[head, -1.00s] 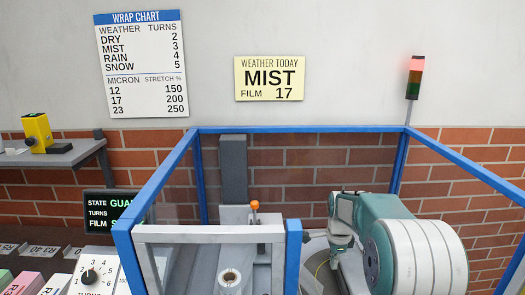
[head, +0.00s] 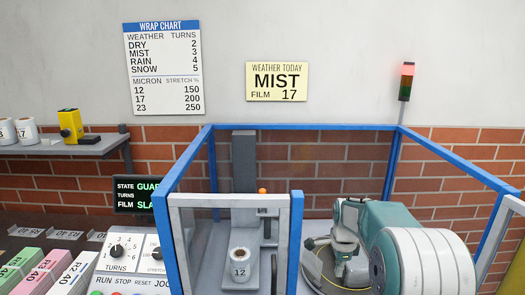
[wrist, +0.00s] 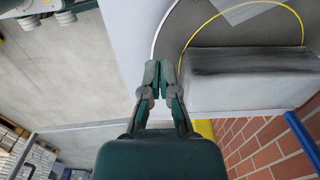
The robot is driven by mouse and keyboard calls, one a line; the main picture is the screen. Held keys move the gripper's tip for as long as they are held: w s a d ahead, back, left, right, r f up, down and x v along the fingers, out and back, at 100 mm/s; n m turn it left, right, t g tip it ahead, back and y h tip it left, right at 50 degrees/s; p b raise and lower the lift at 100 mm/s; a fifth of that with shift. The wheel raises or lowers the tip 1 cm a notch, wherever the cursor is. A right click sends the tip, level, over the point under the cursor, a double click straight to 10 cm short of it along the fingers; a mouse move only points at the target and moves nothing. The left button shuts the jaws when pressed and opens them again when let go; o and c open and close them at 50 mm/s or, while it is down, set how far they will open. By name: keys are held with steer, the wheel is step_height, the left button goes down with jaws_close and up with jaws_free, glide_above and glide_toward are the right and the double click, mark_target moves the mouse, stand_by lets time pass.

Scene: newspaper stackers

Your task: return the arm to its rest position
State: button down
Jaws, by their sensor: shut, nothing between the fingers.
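My arm (head: 400,240), green and white, is folded inside the blue-framed guard at the right of the head view. In the wrist view my gripper (wrist: 158,78) has its two fingers together, with nothing between them. It is over a pale grey surface beside a round plate with a yellow ring (wrist: 297,22). A grey box-shaped block (wrist: 250,78) lies to the right of the fingertips; I cannot tell whether they touch it. The fingertips are hard to make out in the head view.
The blue guard frame (head: 300,128) surrounds my arm. A film roll marked 12 (head: 239,268) stands at the guard's front. A control panel (head: 128,262) and coloured boxes (head: 38,278) are at left. A brick wall (head: 340,165) stands behind. The lamp (head: 406,82) glows red.

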steer(key=s+a+r+n+t, duration=0.35)
steer(key=s+r+n, duration=0.55)
steer(key=s+r, duration=0.6)
steer(key=s+a+n+t, duration=0.2)
steer(key=s+n, duration=0.7)
steer(key=s, duration=0.9)
steer(key=shift+a+f, duration=0.15)
steer(key=shift+f, duration=0.2)
steer(key=shift+d, duration=0.2)
